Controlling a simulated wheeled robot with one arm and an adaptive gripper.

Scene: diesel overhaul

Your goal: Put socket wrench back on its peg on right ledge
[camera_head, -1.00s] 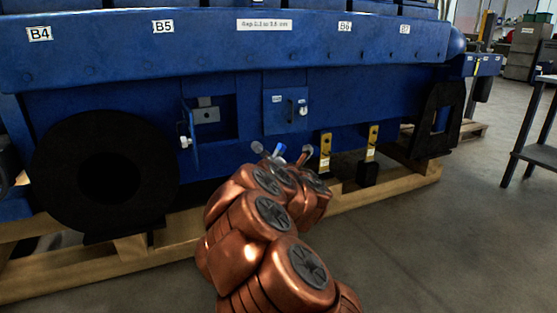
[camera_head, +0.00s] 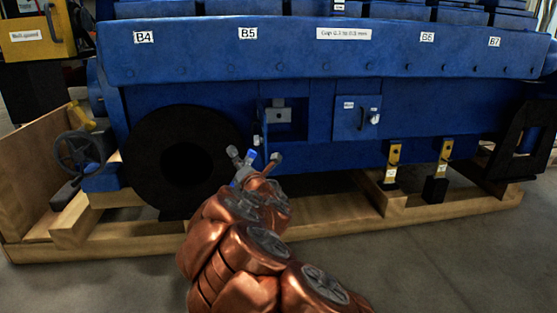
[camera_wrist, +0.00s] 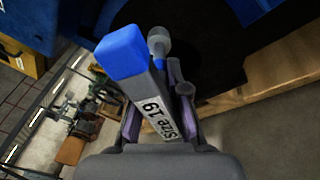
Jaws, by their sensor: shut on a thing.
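The socket wrench (camera_wrist: 152,95) is in my gripper (camera_wrist: 158,108). In the wrist view it shows as a grey bar with a blue end and a "Size 19" label. A round grey socket head stands beside the blue end. In the head view the wrench is small, with its blue end (camera_head: 250,157) at the tip of my copper arm, in front of the blue engine. My gripper (camera_head: 255,168) is mostly hidden there by the arm. The right ledge and its peg are not visible now.
The blue engine (camera_head: 300,50) with labels B4 to B7 stands on a wooden pallet (camera_head: 130,248). A black disc (camera_head: 185,165) and a handwheel (camera_head: 78,152) are at its left. Two yellow brackets (camera_head: 393,155) hang low at right. Grey floor (camera_head: 440,265) in front is clear.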

